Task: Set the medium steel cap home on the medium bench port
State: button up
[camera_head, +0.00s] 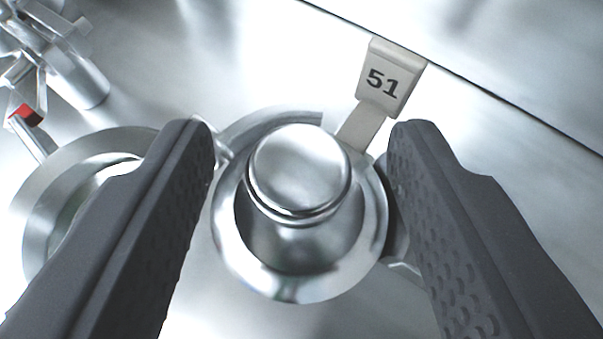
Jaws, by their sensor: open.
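A round steel cap with a domed knob (300,168) stands in the middle of the view, between my gripper's fingers. Below the knob is a wide steel ring (285,287), at the place of a bench port. I cannot tell from this view whether the cap is seated on the port or how it sits in the ring. My gripper (300,150) is open, with one dark textured finger on each side of the knob and a gap to the knob on both sides. The fingers cover parts of the ring's left and right edges.
Another steel ring (38,215) lies at left, partly behind the left finger. Steel fittings with a red piece (27,115) are at upper left. Bare steel bench (240,50) lies behind.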

jog(key=v, duration=1.3)
jog(key=w+a+r+t+h, duration=0.1)
jog(key=a+r+h, duration=0.1)
jog(key=r, duration=1)
jog(key=w+a+r+h, duration=0.1)
jog(key=r, duration=1.2)
jog(key=s+a+r+t+y, duration=0.1)
jog(key=s+a+r, duration=0.5)
jog(key=r, duration=0.5)
jog(key=s+a+r+t+y, duration=0.1)
jog(key=s+a+r+y, duration=0.1)
jog(key=s+a+r, duration=0.4)
jog(key=a+r, duration=0.5)
jog(key=shift+w+d, duration=0.1)
